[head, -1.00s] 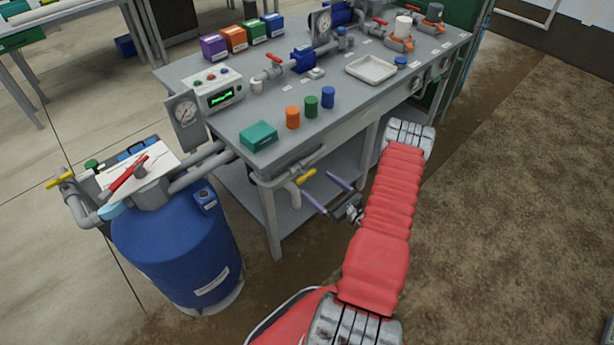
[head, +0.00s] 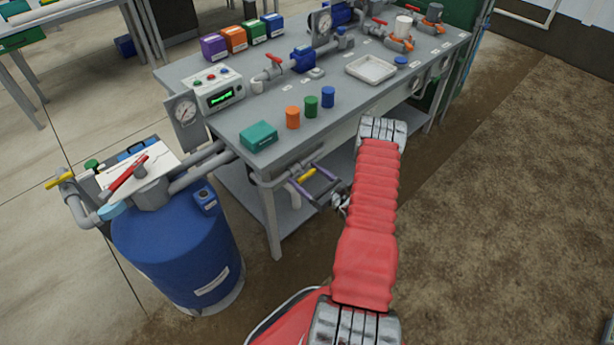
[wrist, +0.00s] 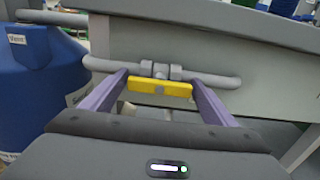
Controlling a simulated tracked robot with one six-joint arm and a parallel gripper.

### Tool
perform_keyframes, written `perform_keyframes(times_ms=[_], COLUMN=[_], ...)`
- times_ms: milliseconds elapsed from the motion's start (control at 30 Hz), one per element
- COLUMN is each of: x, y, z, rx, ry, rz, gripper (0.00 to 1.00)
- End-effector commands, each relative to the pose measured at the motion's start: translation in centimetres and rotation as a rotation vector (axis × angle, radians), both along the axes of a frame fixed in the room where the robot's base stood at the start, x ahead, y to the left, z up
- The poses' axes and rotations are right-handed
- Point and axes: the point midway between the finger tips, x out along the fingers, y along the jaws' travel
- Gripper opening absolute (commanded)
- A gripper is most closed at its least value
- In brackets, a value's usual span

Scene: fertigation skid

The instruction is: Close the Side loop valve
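The valve under the near end of the bench has a yellow bar handle (head: 306,175) on a grey pipe loop; I take it for the Side loop valve, though no label on it is readable. In the wrist view the handle (wrist: 160,88) lies roughly parallel to the horizontal pipe (wrist: 215,82). My gripper (head: 303,174) is open, its two purple fingers on either side of the handle. In the wrist view my gripper (wrist: 160,77) has one finger close to each handle end. I cannot tell whether either finger touches it.
The bench (head: 222,130) edge is just above my gripper. A blue tank (head: 175,245) with a red-handled valve (head: 128,174) and another yellow-handled valve (head: 60,180) stands at left. The floor (head: 500,230) at right is clear.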

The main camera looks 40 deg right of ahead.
Motion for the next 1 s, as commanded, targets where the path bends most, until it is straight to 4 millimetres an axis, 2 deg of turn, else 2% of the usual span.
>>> perform_keyframes(times_ms=[67, 433, 767, 1000], x=[-0.01, -0.03, -0.06, -0.06], y=[0.0, -0.01, -0.12, -0.14], z=[0.01, 0.01, 0.02, 0.02], rx=[0.0, 0.0, 0.029, 0.13], ry=[0.0, 0.0, 0.001, 0.004], rz=[0.0, 0.0, -0.003, -0.003], gripper=[0.74, 0.48, 0.48, 0.48])
